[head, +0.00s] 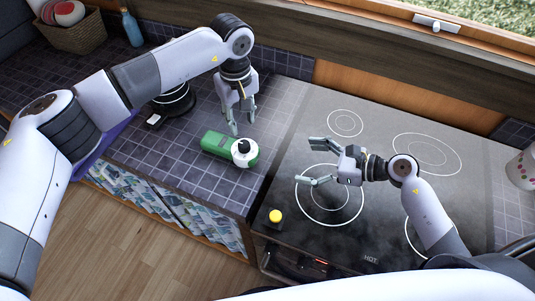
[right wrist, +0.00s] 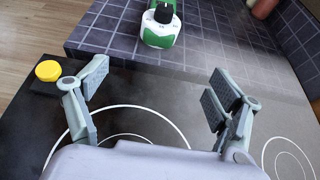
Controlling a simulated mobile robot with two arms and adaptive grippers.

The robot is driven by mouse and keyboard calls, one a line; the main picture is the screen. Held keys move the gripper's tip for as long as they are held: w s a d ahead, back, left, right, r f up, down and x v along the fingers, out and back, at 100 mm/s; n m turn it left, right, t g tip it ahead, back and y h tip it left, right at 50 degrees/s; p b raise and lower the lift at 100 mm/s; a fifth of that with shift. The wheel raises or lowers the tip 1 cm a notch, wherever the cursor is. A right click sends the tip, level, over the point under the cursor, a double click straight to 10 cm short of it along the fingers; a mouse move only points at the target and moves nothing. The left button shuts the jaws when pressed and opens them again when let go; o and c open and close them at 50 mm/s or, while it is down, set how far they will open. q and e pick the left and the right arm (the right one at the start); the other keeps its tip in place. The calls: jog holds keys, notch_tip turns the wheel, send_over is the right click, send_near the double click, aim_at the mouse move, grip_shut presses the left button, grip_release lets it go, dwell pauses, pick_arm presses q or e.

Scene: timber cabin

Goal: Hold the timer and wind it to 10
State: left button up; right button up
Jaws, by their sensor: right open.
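The timer (head: 216,142) is a green box with a white round dial and a black knob on its right end. It lies on the dark tiled counter, left of the stove. It also shows at the top of the right wrist view (right wrist: 160,40), knob towards the top. My left gripper (head: 243,126) points down just above and behind the timer, its fingers apart with nothing between them. Whether a fingertip touches the timer I cannot tell. My right gripper (head: 307,162) is open and empty over the stove, its fingers facing the timer; it also shows in the right wrist view (right wrist: 158,80).
The black stove top (head: 375,190) has white ring markings. A black block with a yellow button (head: 275,216) sits at its front left corner. A basket (head: 72,38) and a blue bottle (head: 132,30) stand at the back left. A dotted pot (head: 522,168) is far right.

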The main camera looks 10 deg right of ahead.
aim_at(257, 155)
jog(key=x, duration=1.6)
jog(key=shift+r, duration=0.1)
